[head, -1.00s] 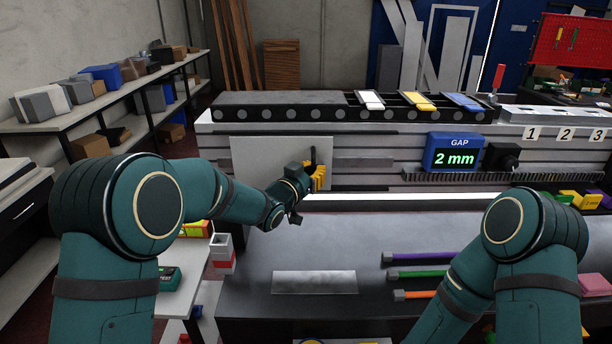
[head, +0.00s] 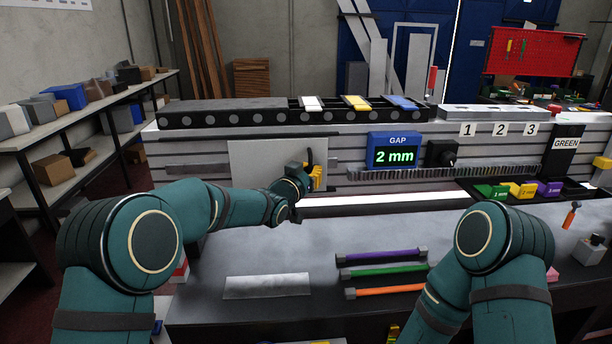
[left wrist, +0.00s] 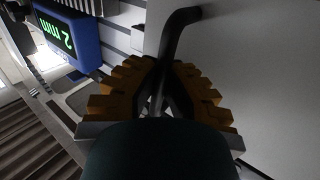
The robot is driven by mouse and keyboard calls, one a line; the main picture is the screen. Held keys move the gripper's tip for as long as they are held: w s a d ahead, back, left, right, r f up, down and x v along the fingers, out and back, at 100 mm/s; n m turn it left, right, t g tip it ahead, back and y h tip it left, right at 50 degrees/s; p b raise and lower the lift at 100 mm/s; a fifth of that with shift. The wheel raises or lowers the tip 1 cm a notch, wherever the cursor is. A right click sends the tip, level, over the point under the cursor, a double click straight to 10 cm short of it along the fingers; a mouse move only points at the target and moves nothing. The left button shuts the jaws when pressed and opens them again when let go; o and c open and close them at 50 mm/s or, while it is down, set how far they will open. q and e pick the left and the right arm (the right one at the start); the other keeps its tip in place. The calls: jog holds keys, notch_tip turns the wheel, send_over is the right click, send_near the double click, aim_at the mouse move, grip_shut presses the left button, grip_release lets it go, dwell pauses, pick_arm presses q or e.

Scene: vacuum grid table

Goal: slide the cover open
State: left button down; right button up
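The cover is a flat light-grey panel (head: 265,160) on the front of the long grey machine. A black bent handle (head: 309,158) stands at its right side. My left gripper (head: 315,176), with yellow ribbed fingers, is at this handle. In the left wrist view the fingers (left wrist: 163,75) close in on the black handle (left wrist: 178,25) from both sides, with the panel (left wrist: 240,60) behind. The dark wrist body hides the lower part of the grip. My right arm reaches down out of the head view, and its gripper does not show.
The blue GAP display (head: 394,151) reading 2 mm is right of the cover, with a black knob (head: 441,153) beside it. Purple (head: 380,254), green (head: 385,270) and orange (head: 385,292) rods lie on the bench in front, near a metal plate (head: 267,286).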

pick_arm(q)
jog(key=shift+s+d+f, duration=0.15)
jog(key=shift+d+f, duration=0.1)
jog(key=shift+d, duration=0.2)
jog(key=c, duration=1)
grip_release()
jog(key=shift+s+r, duration=0.1)
jog(key=shift+r, duration=0.05)
jog(key=shift+a, duration=0.1)
jog(key=shift+a, duration=0.1)
jog(key=v, duration=1.2)
